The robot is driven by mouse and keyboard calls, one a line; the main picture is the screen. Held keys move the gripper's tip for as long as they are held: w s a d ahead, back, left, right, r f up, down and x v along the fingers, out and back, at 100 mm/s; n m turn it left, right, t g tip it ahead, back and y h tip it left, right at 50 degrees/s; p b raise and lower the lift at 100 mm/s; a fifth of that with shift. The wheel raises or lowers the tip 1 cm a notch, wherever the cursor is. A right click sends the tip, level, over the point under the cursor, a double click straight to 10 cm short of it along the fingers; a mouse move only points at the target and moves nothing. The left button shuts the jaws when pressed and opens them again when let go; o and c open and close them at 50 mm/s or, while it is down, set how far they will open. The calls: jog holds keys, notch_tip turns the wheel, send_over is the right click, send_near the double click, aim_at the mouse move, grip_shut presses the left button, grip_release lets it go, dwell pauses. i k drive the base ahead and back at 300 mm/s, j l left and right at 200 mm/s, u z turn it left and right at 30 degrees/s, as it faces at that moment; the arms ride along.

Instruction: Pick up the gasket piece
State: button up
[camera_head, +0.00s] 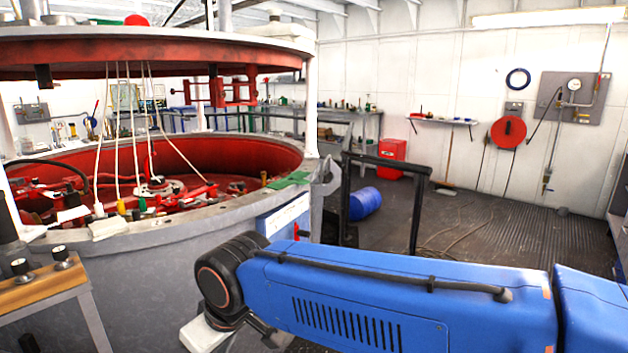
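I cannot tell for sure which thing is the gasket piece. A flat green piece (291,179) lies on the right part of the grey rim of a large round vessel (170,285) and may be it. My blue arm crosses the lower right of the view and ends at a black joint, in front of the vessel and below the green piece. My gripper's fingers do not show, so what they hold, if anything, is hidden.
The vessel's red interior holds cables and fittings, under a raised round lid (150,50). A wooden stand (40,285) is at left. The deck (490,225) at right is mostly clear.

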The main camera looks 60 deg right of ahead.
aim_at(296, 178)
jog(key=z, duration=1.4)
